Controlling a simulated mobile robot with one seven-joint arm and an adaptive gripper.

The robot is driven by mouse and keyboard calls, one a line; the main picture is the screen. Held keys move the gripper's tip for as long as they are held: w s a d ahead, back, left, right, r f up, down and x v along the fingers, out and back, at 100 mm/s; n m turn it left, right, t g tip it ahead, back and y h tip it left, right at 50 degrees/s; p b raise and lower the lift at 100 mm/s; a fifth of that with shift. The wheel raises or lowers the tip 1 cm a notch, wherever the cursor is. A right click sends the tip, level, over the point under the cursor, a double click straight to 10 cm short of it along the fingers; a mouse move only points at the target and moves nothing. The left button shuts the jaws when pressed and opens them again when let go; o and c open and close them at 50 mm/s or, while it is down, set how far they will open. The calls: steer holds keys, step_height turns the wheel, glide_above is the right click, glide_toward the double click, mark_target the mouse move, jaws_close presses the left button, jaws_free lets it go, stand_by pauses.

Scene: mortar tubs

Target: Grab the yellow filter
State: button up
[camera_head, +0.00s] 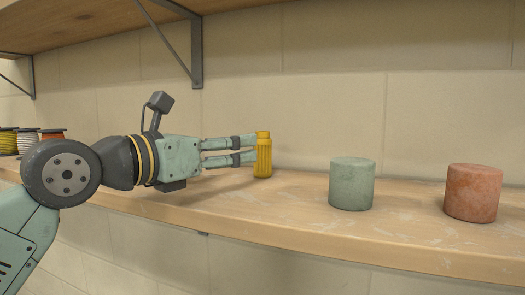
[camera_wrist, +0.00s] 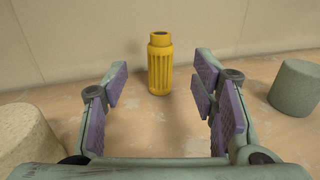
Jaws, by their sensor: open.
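The yellow filter (camera_head: 263,157) is a ribbed upright cylinder with a narrower top, standing on the wooden shelf. In the wrist view the yellow filter (camera_wrist: 160,66) stands ahead, near the middle and beyond the fingertips. My gripper (camera_head: 248,150) reaches in from the left at about the filter's height, with its fingertips close to it in the head view. In the wrist view my gripper (camera_wrist: 160,82) is open and empty, its purple-padded fingers spread to either side of the filter's line. I cannot see either finger touching it.
A green cylinder (camera_head: 352,185) and a red cylinder (camera_head: 473,193) stand to the right on the shelf (camera_head: 290,212). In the wrist view a beige cylinder (camera_wrist: 27,139) stands at left. Several spools (camera_head: 28,141) are at far left. The wall is close behind; a bracket (camera_head: 196,50) hangs above.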

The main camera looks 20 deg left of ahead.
mark_target(263, 139)
steer(key=p+x, duration=0.1)
steer(key=x, duration=0.3)
steer(key=shift+d+r, duration=0.1)
steer(key=p+x, duration=0.2)
steer(key=x, duration=0.2)
steer(key=shift+w+d+p, duration=0.1)
steer(key=shift+w+p, duration=0.15)
steer(key=shift+p, duration=0.15)
steer(key=shift+w+f, duration=0.25)
steer(key=shift+f, duration=0.05)
steer(key=shift+c, duration=0.3)
steer(key=c, duration=1.2)
steer(key=shift+s, duration=0.1)
